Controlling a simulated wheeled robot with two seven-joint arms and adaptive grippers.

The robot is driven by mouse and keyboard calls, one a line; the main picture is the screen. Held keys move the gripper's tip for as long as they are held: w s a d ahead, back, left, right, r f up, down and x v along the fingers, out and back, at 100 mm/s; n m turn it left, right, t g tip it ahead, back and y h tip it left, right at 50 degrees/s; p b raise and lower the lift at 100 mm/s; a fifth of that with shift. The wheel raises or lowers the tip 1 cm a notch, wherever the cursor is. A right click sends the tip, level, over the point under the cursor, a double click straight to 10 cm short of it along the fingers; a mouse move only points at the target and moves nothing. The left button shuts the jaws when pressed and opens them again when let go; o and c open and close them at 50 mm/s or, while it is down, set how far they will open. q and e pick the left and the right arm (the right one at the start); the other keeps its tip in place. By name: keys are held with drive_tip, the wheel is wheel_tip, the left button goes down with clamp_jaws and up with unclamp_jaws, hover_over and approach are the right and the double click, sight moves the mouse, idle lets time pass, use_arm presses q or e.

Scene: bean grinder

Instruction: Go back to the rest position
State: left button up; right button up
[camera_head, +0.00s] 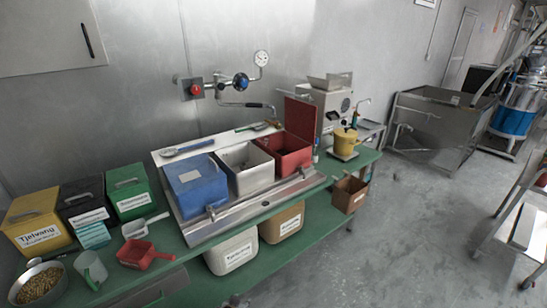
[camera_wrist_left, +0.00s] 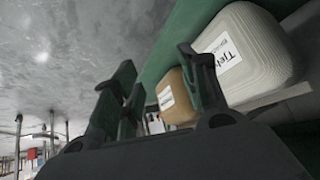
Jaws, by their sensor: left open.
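My left gripper (camera_wrist_left: 157,65) shows in the left wrist view with its two dark fingers spread apart and nothing between them. Beyond the fingers are a white bin (camera_wrist_left: 245,55) with a label and a tan bin (camera_wrist_left: 177,95), both under the green table edge. In the head view the same white bin (camera_head: 231,253) and tan bin (camera_head: 283,222) sit below the green table (camera_head: 190,262). A small dark part at the bottom edge there may be my left gripper, but I cannot tell. My right gripper is in neither view.
A bowl of beans (camera_head: 38,284), a clear jug (camera_head: 90,270) and a red scoop (camera_head: 143,255) lie left. Open grey floor (camera_head: 400,235) is right.

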use_arm(q)
drive_tip(key=s+a+f+g, duration=0.1)
drive_tip(key=s+a+f, duration=0.25)
drive_tip(key=s, duration=0.35)
drive_tip(key=s+a+f+g, duration=0.1)
drive_tip(key=s+a+f, duration=0.1)
drive_tip(key=s+f, duration=0.4)
drive_tip(key=s+a+f+g, duration=0.1)
drive_tip(key=s+a+f, duration=0.1)
drive_tip(key=s, duration=1)
drive_tip(key=s+a+f+n+g+y, duration=0.1)
drive_tip(key=s+a+f+g, duration=0.1)
drive_tip(key=s, duration=1.1)
drive_tip(key=s+a+f+g, duration=0.1)
drive_tip(key=s+f, duration=0.3)
drive_tip(key=s, duration=0.8)
drive_tip(key=shift+s+a+f+g+y, duration=0.2)
drive_tip(key=shift+a+f+g+y, duration=0.15)
drive_tip(key=shift+a, duration=0.4)
